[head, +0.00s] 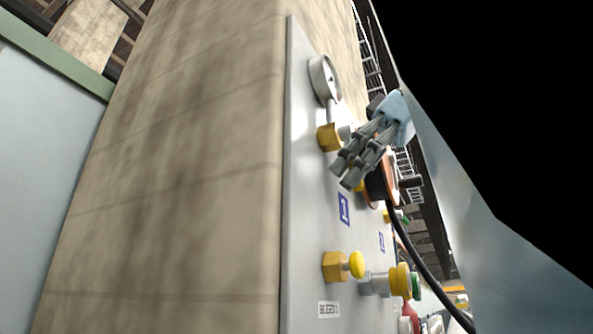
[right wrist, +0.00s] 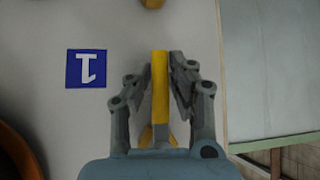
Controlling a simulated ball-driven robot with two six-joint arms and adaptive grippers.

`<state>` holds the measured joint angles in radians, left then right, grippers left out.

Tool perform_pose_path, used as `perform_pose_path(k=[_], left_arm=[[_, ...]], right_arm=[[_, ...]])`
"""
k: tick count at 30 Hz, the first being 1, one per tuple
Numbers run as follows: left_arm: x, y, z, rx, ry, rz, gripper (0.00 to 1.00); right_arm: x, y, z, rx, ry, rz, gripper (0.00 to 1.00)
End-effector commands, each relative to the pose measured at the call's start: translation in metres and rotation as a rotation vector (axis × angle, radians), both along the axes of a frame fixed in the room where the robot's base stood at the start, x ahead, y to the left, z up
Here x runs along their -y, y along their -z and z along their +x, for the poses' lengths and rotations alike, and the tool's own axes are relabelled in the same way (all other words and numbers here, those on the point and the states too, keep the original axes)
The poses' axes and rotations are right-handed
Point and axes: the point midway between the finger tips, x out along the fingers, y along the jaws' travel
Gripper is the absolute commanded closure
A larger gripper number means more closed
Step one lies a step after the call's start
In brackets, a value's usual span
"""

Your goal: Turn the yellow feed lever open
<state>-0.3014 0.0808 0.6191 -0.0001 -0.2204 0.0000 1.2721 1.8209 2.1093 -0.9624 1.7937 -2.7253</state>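The yellow feed lever (right wrist: 160,85) shows in the right wrist view as an upright yellow bar between my right gripper's fingers. My right gripper (right wrist: 163,62) straddles it, with one finger on each side. A narrow gap shows between the lever and the right finger; the left finger is very close to it, and contact there is unclear. In the head view my right gripper (head: 342,174) is in front of the grey panel (head: 305,200) and hides most of the lever. My left gripper is not in view.
A round gauge (head: 324,78) and a brass fitting (head: 329,137) are above the gripper. A blue label (head: 344,209) and a yellow knob (head: 356,264) are below. A black hose (head: 425,268) hangs from a copper-coloured round part (head: 380,190) beside the gripper.

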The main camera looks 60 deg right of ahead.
Motion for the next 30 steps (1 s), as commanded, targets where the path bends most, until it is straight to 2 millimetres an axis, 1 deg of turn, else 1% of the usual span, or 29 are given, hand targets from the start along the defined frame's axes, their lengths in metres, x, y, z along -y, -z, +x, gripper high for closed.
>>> perform_pose_path(k=[1,3,4,12,16,20,27,30], left_arm=[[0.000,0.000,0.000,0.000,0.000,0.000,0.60],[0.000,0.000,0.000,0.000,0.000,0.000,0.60],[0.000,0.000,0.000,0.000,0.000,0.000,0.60],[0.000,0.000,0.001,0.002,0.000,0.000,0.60],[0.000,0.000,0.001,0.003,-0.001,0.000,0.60],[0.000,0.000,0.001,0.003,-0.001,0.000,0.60],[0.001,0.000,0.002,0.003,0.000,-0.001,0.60],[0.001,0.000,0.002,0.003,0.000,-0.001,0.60]], right_arm=[[0.000,0.000,0.000,0.000,0.000,0.000,0.72],[0.000,0.000,0.000,0.000,0.000,0.001,0.63],[0.000,0.000,0.000,0.000,0.000,0.001,0.61],[0.000,0.000,-0.001,-0.002,0.000,0.003,0.61],[0.002,-0.004,-0.006,-0.003,0.004,0.001,0.61],[0.005,-0.014,-0.015,-0.004,0.006,0.001,0.61],[0.010,-0.039,-0.039,-0.001,0.006,0.003,0.61],[0.012,-0.047,-0.047,-0.002,0.004,0.003,0.61]])
